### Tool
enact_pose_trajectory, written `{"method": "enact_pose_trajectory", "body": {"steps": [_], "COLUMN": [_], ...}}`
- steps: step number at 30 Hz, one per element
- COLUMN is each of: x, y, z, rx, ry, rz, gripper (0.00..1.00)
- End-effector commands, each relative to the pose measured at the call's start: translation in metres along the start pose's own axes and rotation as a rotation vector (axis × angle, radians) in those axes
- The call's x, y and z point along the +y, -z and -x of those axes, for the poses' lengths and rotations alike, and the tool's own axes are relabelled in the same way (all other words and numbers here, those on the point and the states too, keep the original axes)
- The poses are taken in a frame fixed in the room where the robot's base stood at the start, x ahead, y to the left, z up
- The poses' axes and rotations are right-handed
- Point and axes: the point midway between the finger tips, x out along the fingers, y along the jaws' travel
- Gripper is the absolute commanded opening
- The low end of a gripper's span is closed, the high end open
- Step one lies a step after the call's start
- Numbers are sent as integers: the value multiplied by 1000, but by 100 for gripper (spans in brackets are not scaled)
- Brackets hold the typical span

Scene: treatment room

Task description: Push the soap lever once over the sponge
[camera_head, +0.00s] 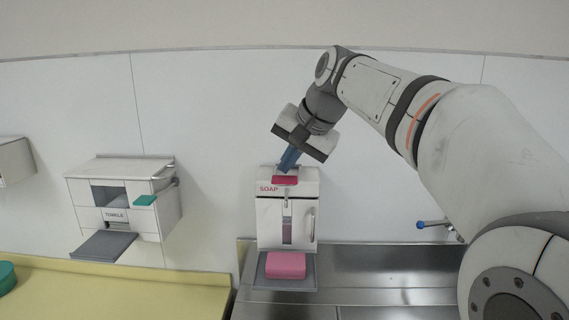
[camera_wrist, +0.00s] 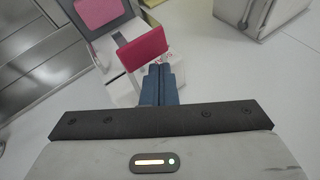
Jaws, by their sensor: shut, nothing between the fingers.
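The white soap dispenser (camera_head: 268,222), marked SOAP, is on the wall at the middle of the head view. Its red lever (camera_head: 285,180) is at the top front; it also shows in the wrist view (camera_wrist: 138,48). A pink sponge (camera_head: 286,265) lies on a grey tray (camera_head: 262,283) below the dispenser. The sponge also shows in the wrist view (camera_wrist: 97,11). My gripper (camera_head: 288,160), with blue fingers, is shut and empty, pointing down just above and behind the lever. In the wrist view its fingertips (camera_wrist: 160,70) look very near the lever; contact cannot be told.
A towel dispenser (camera_head: 140,200) with a grey tray and teal tab is on the wall at left. A yellow counter (camera_head: 130,292) is at lower left, a steel sink counter (camera_head: 385,262) at right. A blue-tipped tap (camera_head: 432,224) sits near my arm.

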Motion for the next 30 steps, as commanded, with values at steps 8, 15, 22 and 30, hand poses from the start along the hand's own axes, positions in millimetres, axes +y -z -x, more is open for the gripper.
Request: {"method": "enact_pose_trajectory", "body": {"steps": [8,15,22,30], "x": [-10,-14,-14,-22], "y": [9,14,14,21], "z": [14,20,19,31], "rx": [-2,-1,0,0], "ry": [0,0,0,0], "rz": [-1,-1,-1,-1], "gripper": [0,0,0,0]}}
